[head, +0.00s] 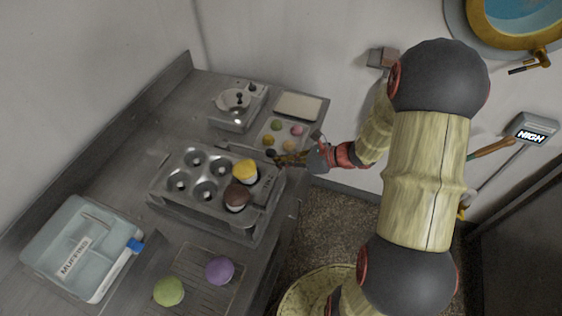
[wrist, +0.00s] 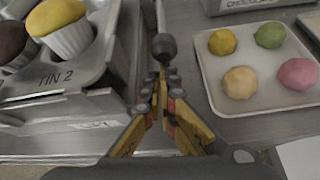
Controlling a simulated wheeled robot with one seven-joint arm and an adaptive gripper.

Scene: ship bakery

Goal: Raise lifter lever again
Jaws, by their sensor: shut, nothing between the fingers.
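The lifter (head: 222,228) is a grey metal frame on the counter holding a muffin tin (head: 192,179) marked TIN 2 in the wrist view (wrist: 88,75). A yellow muffin (head: 245,172) and a brown muffin (head: 237,197) sit in the tin's right-hand cups, standing high. The lever's dark round knob (wrist: 165,47) is on a thin rod beside the lifter; it shows small in the head view (head: 271,153). My gripper (wrist: 162,84) is shut and empty, its fingertips just short of the knob. I cannot tell whether they touch it. In the head view my gripper (head: 292,158) reaches in from the right.
A white tray (wrist: 257,107) with several coloured dough balls lies right of the lever. A steel device with a bowl (head: 233,100) stands behind. A clear MUFFINS box (head: 97,226) is at front left. A rack (head: 190,255) bears green and purple rounds.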

